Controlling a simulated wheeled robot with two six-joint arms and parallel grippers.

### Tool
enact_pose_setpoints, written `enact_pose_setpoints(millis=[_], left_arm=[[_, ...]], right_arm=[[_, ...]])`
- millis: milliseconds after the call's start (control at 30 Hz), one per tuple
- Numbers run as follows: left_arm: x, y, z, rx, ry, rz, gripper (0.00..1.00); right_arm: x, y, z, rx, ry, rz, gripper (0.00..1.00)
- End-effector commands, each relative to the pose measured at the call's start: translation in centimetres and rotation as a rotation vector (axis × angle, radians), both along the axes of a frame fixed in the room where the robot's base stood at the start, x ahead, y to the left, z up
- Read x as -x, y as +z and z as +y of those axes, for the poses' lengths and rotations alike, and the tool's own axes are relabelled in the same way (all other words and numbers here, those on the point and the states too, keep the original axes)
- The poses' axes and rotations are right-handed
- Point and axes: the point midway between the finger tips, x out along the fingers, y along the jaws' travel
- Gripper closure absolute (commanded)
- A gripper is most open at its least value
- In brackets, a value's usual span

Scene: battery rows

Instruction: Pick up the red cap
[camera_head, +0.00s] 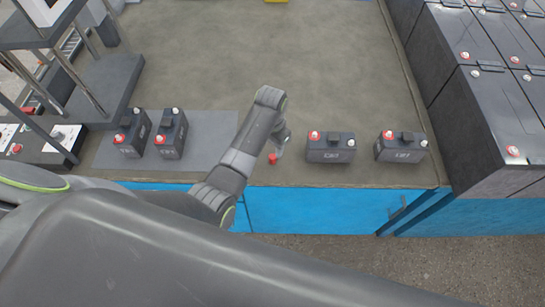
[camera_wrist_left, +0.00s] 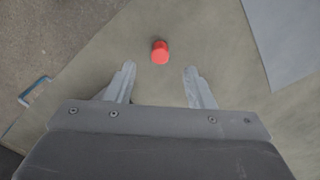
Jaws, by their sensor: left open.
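The small red cap (camera_head: 273,159) rests on the table top near the front edge, left of the two right-hand batteries. It also shows in the left wrist view (camera_wrist_left: 160,52), lying alone on the bare surface beyond my fingertips. My left gripper (camera_wrist_left: 158,70) is open and empty, with one finger on each side and the cap ahead of the gap between them, not touching. In the head view my left gripper (camera_head: 282,143) is beside the cap, partly hidden by its own wrist. My right gripper is not in view.
Two black batteries (camera_head: 330,147) (camera_head: 401,147) stand right of the cap. Two more (camera_head: 132,133) (camera_head: 171,134) stand on a grey mat (camera_head: 215,125) at the left. Large dark battery blocks (camera_head: 490,125) line the right. A shelf rack (camera_head: 105,80) stands at the left. The table's middle is clear.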

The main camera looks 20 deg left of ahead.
Motion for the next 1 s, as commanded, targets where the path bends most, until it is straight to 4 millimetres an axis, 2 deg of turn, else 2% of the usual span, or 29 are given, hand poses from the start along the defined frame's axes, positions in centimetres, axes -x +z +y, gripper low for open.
enact_pose_setpoints(millis=[267, 700, 1000], left_arm=[[-0.1, -1.5, 0.0, 0.0, 0.0, 0.001, 0.52], [-0.4, -6.0, -0.2, 0.0, 0.001, 0.002, 0.52], [-0.4, -6.2, -0.2, 0.0, 0.001, -0.001, 0.52]], right_arm=[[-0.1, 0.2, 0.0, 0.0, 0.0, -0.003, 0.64], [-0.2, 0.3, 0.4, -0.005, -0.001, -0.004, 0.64], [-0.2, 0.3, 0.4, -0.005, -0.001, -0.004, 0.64]])
